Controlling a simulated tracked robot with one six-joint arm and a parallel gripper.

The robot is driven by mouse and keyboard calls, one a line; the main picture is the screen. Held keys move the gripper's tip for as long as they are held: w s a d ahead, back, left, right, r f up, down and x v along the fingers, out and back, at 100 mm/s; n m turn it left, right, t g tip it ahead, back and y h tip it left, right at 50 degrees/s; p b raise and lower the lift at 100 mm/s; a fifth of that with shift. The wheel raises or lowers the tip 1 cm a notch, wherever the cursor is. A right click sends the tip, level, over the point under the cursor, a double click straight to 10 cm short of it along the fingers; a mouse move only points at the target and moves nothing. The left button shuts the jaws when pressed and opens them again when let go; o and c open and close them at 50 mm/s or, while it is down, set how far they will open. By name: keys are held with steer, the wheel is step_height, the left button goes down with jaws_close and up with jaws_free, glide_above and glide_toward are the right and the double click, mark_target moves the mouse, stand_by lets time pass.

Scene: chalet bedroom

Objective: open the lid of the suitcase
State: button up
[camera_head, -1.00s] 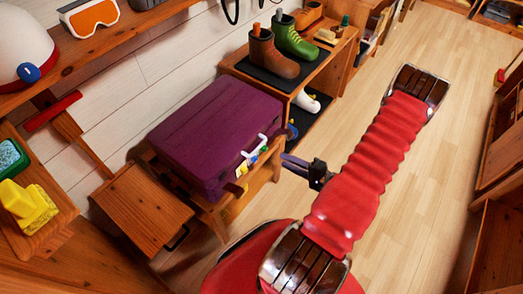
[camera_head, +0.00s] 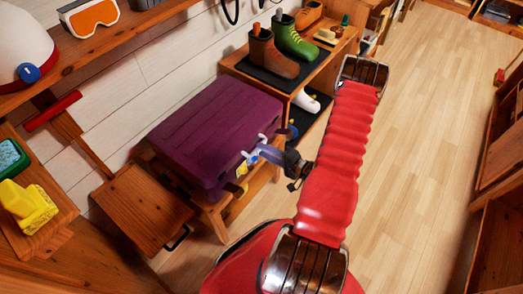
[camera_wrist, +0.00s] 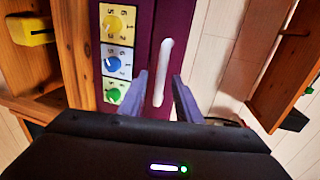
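The purple suitcase (camera_head: 215,130) lies shut on a low wooden stand, its front facing right. Its white handle (camera_wrist: 163,70) is on the front face, beside yellow (camera_wrist: 118,24), blue (camera_wrist: 116,64) and green (camera_wrist: 114,94) numbered dials. My gripper (camera_head: 257,153) is at the handle and partly covers it in the head view. In the wrist view my gripper (camera_wrist: 158,76) is open, one finger on each side of the handle's near end. I cannot tell whether either finger touches it.
A wooden shelf with brown (camera_head: 272,56) and green (camera_head: 292,40) boots stands behind the suitcase. A wooden stool (camera_head: 142,206) is in front of it, to the left. A wall shelf with a white helmet (camera_head: 22,45) is above left. Open floor (camera_head: 425,150) lies to the right.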

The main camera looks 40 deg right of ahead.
steer(key=shift+x, duration=0.9)
steer(key=shift+c, duration=0.5)
jaws_close()
